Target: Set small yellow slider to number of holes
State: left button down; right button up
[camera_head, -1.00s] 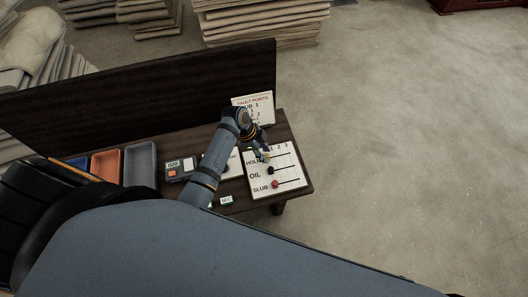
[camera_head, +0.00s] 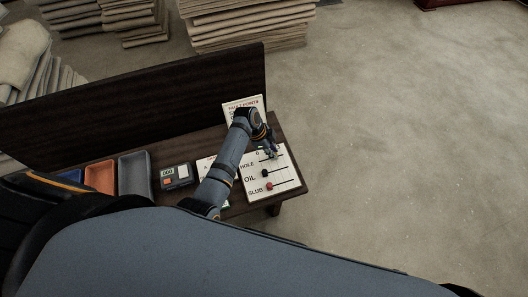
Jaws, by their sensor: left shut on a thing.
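The white slider board (camera_head: 282,177) lies on the dark desk, with rows marked HOLE, OIL and SLUB. My left gripper (camera_head: 272,154) is over the HOLE row at the board's top, shut on the small yellow slider, which the fingers mostly hide. A black slider (camera_head: 265,173) sits in the OIL row and a red slider (camera_head: 269,187) in the SLUB row, both towards the left of their tracks. My right gripper is not in view.
A FAULT POINTS card (camera_head: 243,105) stands behind my left arm, partly hidden. A small counter device (camera_head: 177,176) and grey (camera_head: 136,178), orange (camera_head: 100,177) and blue (camera_head: 70,176) trays are to the left. A dark panel (camera_head: 130,108) backs the desk.

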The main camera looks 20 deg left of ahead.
pick_arm(q)
jog(key=c, duration=1.2)
grip_release()
jog(key=v, duration=1.2)
jog(key=shift+s, duration=0.1)
